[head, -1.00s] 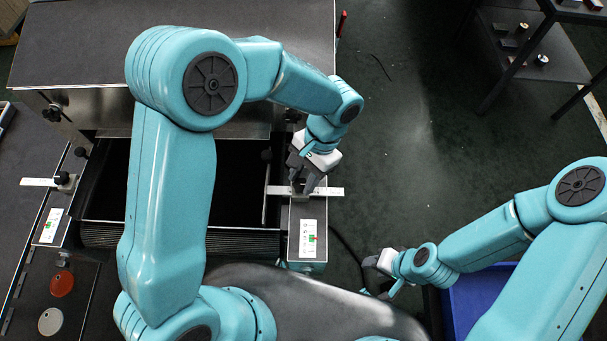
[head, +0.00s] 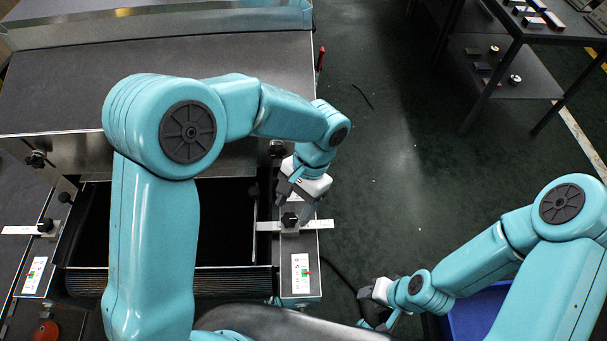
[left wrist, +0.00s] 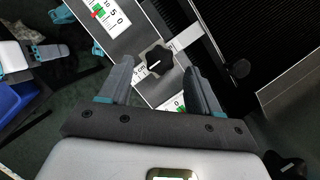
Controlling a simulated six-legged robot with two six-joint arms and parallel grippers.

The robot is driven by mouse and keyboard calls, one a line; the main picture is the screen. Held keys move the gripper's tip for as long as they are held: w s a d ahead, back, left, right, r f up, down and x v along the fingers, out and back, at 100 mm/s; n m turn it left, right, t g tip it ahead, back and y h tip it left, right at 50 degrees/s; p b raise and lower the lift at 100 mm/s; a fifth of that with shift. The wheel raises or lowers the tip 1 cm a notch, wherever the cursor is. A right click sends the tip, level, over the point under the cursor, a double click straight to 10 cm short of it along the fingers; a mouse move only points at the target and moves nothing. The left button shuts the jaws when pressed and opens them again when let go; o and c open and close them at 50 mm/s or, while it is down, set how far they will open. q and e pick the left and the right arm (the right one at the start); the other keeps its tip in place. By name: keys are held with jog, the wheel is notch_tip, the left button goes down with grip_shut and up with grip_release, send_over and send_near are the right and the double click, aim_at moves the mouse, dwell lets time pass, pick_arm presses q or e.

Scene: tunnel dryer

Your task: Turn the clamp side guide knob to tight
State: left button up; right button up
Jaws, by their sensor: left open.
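The clamp knob (head: 290,220) is black and lobed. It sits on the right side guide's clamp block, over a pale ruled bar (head: 318,224). In the left wrist view the knob (left wrist: 157,60) shows a short white mark on top, on a grey metal block. My left gripper (head: 296,207) is open, just above and behind the knob in the head view. In the left wrist view its fingers (left wrist: 157,85) are spread wide and empty, with the knob beyond the tips, between them and apart from both. My right gripper (head: 372,305) hangs low at right; its jaws are unclear.
A scale label (head: 301,272) with green and red marks lies in front of the knob. A second guide knob (head: 45,225) is at far left. The dark conveyor opening (head: 225,225) lies between. A blue bin (head: 475,315) stands under my right arm; a shelf table (head: 515,75) stands at back right.

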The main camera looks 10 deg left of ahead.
pick_arm(q)
jog(key=v, duration=1.4)
jog(key=shift+s+r+p, duration=0.1)
jog(key=shift+r+p, duration=0.1)
jog(key=shift+p, duration=0.1)
